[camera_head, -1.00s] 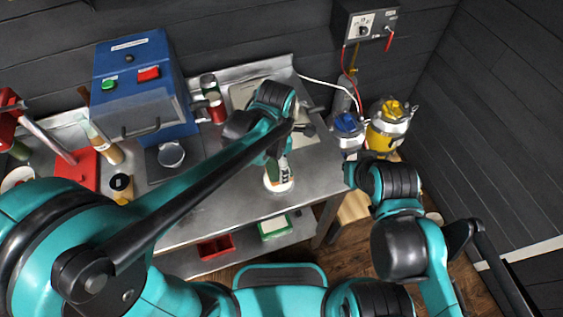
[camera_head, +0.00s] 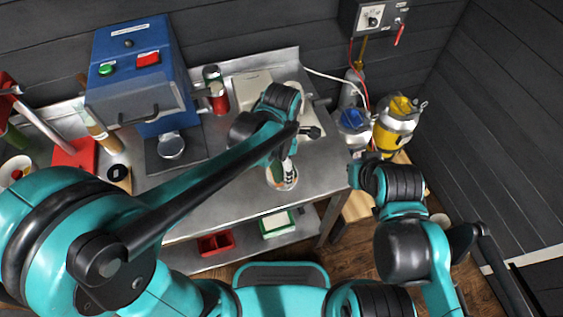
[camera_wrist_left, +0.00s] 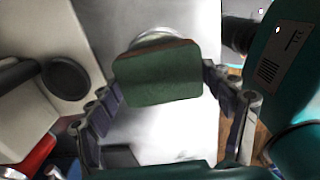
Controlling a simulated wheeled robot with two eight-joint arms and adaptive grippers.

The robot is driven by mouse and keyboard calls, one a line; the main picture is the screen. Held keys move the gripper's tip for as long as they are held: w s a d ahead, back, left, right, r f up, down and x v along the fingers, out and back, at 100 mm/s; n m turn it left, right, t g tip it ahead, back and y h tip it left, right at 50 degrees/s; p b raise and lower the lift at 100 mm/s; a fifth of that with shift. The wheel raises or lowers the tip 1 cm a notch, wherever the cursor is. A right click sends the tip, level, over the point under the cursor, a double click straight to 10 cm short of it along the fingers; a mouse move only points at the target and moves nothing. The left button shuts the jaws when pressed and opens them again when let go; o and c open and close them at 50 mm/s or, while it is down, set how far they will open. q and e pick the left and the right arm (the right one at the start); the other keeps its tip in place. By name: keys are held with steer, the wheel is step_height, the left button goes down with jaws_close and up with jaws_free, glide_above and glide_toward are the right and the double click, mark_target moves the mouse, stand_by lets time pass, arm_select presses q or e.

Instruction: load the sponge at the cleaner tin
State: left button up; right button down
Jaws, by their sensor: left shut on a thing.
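The sponge (camera_wrist_left: 158,74), green on its broad face with a brownish edge, is between the two fingers of my left gripper (camera_wrist_left: 165,88) in the left wrist view. The fingers are shut on its sides. Behind it a pale round rim (camera_wrist_left: 158,38) shows, probably the cleaner tin; the sponge hides most of it. In the head view my left gripper (camera_head: 284,152) points down over a small whitish round tin (camera_head: 283,185) on the steel table. Whether sponge and tin touch cannot be told. My right arm is at the right; its gripper is not clearly visible.
On the steel table (camera_head: 225,195) a blue machine (camera_head: 135,65) stands at the back left, with red tins (camera_head: 218,98) beside it. A yellow canister (camera_head: 397,125) and a blue-topped one (camera_head: 353,130) stand right of it. A red bin (camera_head: 215,243) is on the lower shelf.

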mark_target(281, 166)
arm_select(q)
steer(key=shift+f+b, duration=0.4)
steer(key=shift+f, duration=0.15)
stand_by(1.4)
steer(key=shift+r, duration=0.15)
step_height(281, 166, up, 7)
steer(key=p, duration=0.5)
steer(key=shift+p, duration=0.4)
steer(key=shift+s+f, duration=0.1)
steer(key=shift+f, duration=0.1)
stand_by(0.3)
